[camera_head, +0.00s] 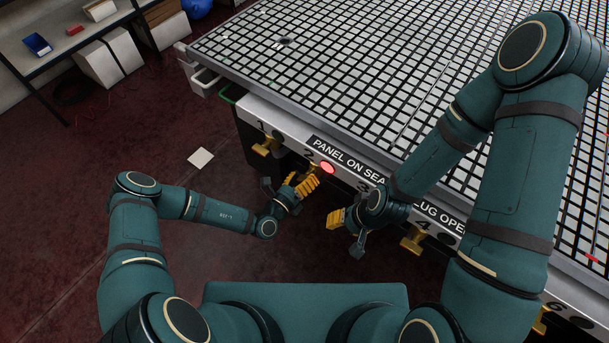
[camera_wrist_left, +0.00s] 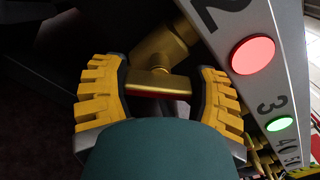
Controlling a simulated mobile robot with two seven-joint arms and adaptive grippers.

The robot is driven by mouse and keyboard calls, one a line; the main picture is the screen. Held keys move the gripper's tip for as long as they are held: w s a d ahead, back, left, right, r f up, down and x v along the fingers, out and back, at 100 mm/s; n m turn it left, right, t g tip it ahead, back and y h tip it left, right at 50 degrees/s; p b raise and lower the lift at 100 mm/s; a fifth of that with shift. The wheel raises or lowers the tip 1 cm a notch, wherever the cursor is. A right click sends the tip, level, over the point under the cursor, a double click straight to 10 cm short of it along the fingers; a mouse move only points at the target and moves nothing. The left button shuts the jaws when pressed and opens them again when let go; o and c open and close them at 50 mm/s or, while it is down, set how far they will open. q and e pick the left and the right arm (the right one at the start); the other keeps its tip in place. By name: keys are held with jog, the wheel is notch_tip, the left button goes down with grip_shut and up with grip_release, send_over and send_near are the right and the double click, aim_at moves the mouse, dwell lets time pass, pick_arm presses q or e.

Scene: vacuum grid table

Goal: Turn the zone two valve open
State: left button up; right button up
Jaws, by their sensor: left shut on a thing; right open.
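The zone two valve (camera_wrist_left: 162,78) is a brass tap with a cross-bar handle, under the black "2" in the left wrist view. My left gripper (camera_head: 303,185) is at the table's front edge below the "2" in the head view. In the left wrist view its yellow ribbed fingers (camera_wrist_left: 165,95) are on either side of the handle, shut on it. The valve is mostly hidden by the gripper in the head view. A red lamp (camera_head: 327,167) is lit beside the "2"; it also shows in the left wrist view (camera_wrist_left: 252,54). My right gripper (camera_head: 346,230) is open and empty, in front of zone three.
The vacuum grid table (camera_head: 330,70) fills the upper right. Brass valve one (camera_head: 265,146) and valve four (camera_head: 411,240) stick out along its front rail. Zone three's lamp (camera_wrist_left: 279,124) glows green. A shelf (camera_head: 60,55) with boxes stands back left.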

pick_arm(q)
jog(key=n, duration=0.5)
jog(key=shift+f+n, duration=0.15)
jog(key=shift+n, duration=0.15)
jog(key=shift+f+n, duration=0.1)
jog(key=shift+n, duration=2.1)
jog(key=o, duration=1.2)
jog(key=v, duration=1.2)
